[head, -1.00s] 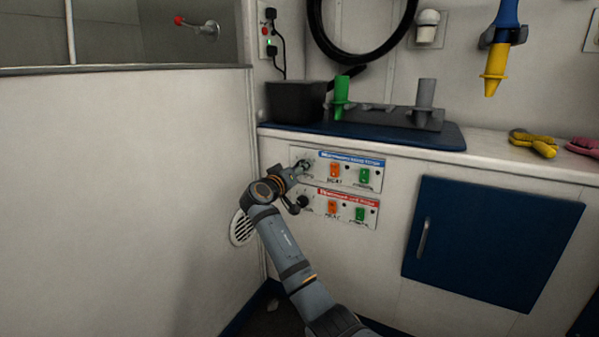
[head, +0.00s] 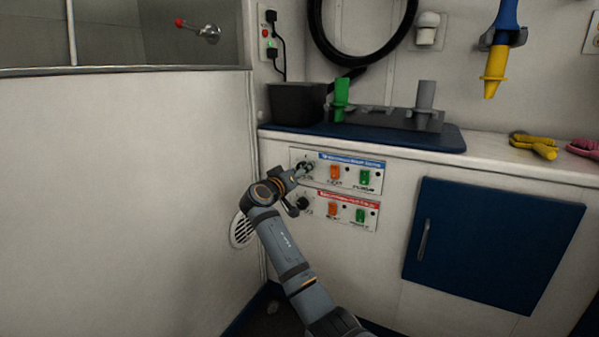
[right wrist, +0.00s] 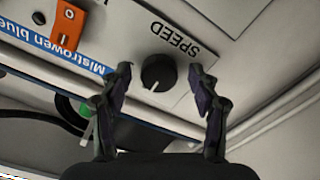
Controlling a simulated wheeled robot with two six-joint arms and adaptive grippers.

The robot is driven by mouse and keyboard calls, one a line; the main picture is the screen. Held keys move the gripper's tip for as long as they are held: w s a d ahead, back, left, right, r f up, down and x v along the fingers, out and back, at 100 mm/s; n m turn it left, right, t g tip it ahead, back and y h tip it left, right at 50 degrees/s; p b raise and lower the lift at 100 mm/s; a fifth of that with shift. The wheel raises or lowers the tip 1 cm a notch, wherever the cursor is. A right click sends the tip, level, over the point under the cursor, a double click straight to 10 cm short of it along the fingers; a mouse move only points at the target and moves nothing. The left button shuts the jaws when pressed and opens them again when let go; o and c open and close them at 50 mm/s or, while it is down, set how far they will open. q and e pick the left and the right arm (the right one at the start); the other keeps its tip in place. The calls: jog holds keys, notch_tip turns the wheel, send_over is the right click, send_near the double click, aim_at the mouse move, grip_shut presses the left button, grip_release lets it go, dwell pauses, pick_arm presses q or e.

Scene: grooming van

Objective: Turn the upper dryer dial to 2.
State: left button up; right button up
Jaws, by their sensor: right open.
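The upper dryer panel (head: 352,172), with a blue label strip, is mounted on the cabinet front. Its black speed dial (right wrist: 158,73) shows in the right wrist view, with a white pointer mark aimed towards the bottom, slightly left; its numbers are not readable. My right gripper (right wrist: 161,75) is open, with one finger on each side of the dial and a visible gap to each. In the head view my right gripper (head: 302,170) is at the left end of the upper panel and largely hides that dial. My left gripper is not in view.
The lower panel (head: 346,210), red-labelled, has its own black dial (head: 303,203) close below my right wrist. Each panel has an orange and a green switch. A white partition (head: 130,180) stands left. A blue cabinet door (head: 490,240) is at right.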

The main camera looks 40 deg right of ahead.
jog(key=v, duration=1.2)
